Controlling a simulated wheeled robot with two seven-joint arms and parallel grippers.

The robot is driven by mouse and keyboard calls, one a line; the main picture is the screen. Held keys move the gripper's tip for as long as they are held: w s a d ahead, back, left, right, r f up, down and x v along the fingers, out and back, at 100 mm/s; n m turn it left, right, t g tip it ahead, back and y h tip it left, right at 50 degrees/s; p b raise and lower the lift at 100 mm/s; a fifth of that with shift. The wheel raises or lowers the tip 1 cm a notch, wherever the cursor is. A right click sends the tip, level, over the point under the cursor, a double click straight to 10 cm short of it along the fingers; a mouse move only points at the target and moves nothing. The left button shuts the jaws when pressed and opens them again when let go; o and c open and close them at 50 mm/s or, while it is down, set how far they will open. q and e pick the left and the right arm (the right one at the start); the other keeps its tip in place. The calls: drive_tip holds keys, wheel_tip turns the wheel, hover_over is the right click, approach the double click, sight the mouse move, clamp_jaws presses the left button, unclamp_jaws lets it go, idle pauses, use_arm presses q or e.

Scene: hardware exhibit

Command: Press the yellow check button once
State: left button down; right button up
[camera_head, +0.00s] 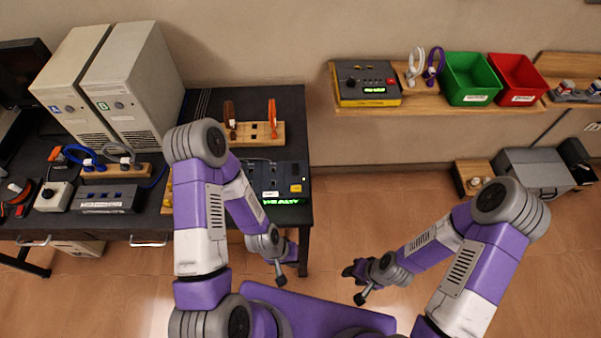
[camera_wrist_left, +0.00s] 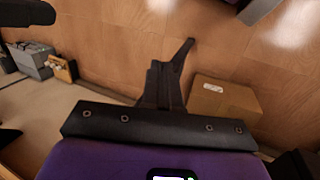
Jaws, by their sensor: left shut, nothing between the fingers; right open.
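The yellow check button (camera_head: 296,188) is a small yellow square near the right edge of a dark control panel (camera_head: 262,172) on the black table. The panel's front edge shows green lit lettering. My left gripper (camera_head: 281,280) is shut and empty, in front of and below the table's front right corner, apart from the button. Its dark fingers (camera_wrist_left: 170,80) also show in the left wrist view, above the floor. My right gripper (camera_head: 355,284) is open and empty over the floor, further right. My left arm hides part of the panel's left side.
The black table (camera_head: 210,106) also holds two computer towers (camera_head: 130,80), a wooden cable rack (camera_head: 258,133) and a grey box (camera_head: 107,199). A wall shelf (camera_head: 425,104) carries a yellow-black device and green and red bins. A cardboard box (camera_wrist_left: 222,102) stands on the floor.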

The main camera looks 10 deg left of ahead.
use_arm(q)
drive_tip(key=w+r+n+t+p, duration=0.1)
drive_tip(key=w+r+n, duration=0.3)
drive_tip(key=r, duration=0.1)
drive_tip(key=w+r+n+t+h+p, duration=0.1)
drive_tip(key=w+r+n+t+p, duration=0.1)
drive_tip(key=w+r+n, duration=0.2)
drive_tip(key=shift+w+r, duration=0.45)
drive_tip(key=shift+w, duration=0.3)
wheel_tip(320, 180, up, 13)
drive_tip(key=n+t+p, duration=0.3)
drive_tip(key=n+t, duration=0.1)
drive_tip(key=n, duration=0.5)
hover_over(294, 190)
drive_tip(key=shift+r, duration=0.15)
use_arm(e)
drive_tip(key=r, duration=0.3)
drive_tip(key=s+r, duration=0.1)
drive_tip(key=r, duration=0.1)
drive_tip(key=shift+r, duration=0.35)
use_arm(q)
drive_tip(key=shift+b, duration=0.35)
use_arm(e)
drive_tip(key=shift+f, duration=0.1)
use_arm(q)
wheel_tip(294, 190, down, 9)
drive_tip(key=b, duration=0.7)
use_arm(e)
wheel_tip(294, 190, down, 7)
